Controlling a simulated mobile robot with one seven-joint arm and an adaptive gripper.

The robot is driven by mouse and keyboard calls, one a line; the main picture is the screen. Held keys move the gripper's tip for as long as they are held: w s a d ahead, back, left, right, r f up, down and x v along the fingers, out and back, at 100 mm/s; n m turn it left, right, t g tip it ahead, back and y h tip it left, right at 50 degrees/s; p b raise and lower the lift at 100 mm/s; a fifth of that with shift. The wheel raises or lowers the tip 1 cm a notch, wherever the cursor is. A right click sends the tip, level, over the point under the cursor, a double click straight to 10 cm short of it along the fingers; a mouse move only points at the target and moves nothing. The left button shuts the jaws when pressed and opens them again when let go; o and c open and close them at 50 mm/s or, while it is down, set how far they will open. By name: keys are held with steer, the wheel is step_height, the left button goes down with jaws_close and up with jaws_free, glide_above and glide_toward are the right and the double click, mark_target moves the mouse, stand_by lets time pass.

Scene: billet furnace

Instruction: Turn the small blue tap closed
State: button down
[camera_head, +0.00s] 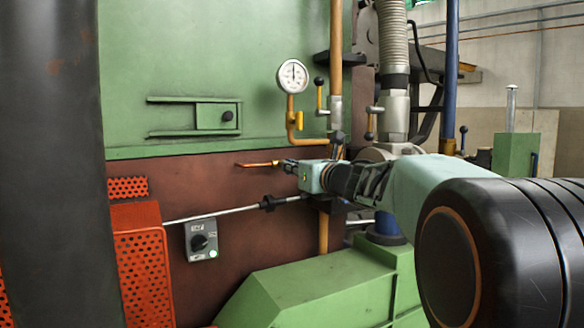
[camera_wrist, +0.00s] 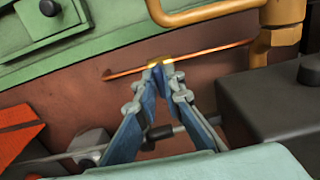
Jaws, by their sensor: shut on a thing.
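My gripper (camera_wrist: 158,70) reaches to the thin copper pipe in front of the red-brown furnace wall. Its fingers converge and are shut at a small brass fitting (camera_wrist: 161,61) on this copper pipe (camera_wrist: 205,55). The small blue tap is mostly hidden between the fingertips, and I cannot clearly tell its blue from the blue finger surfaces. Its handle angle cannot be read. In the head view my gripper (camera_head: 287,166) is small and partly hidden by my wrist, at the right end of the copper pipe (camera_head: 256,164).
A pressure gauge (camera_head: 292,76) on a yellow pipe stands above my gripper. Levers with black knobs stand beside it. A grey switch box (camera_head: 202,240), a red perforated guard (camera_head: 142,262) and a green sloped housing (camera_head: 310,287) lie lower. A thin rod runs below my gripper.

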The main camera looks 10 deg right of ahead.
steer(key=shift+m, duration=0.3)
steer(key=shift+d+m+p, duration=0.2)
steer(key=shift+m+p, duration=2.8)
steer(key=shift+m, duration=5.5)
steer(key=shift+f, duration=0.1)
steer(key=c, duration=2)
jaws_free()
steer(key=shift+c, duration=0.2)
steer(key=shift+f, duration=0.1)
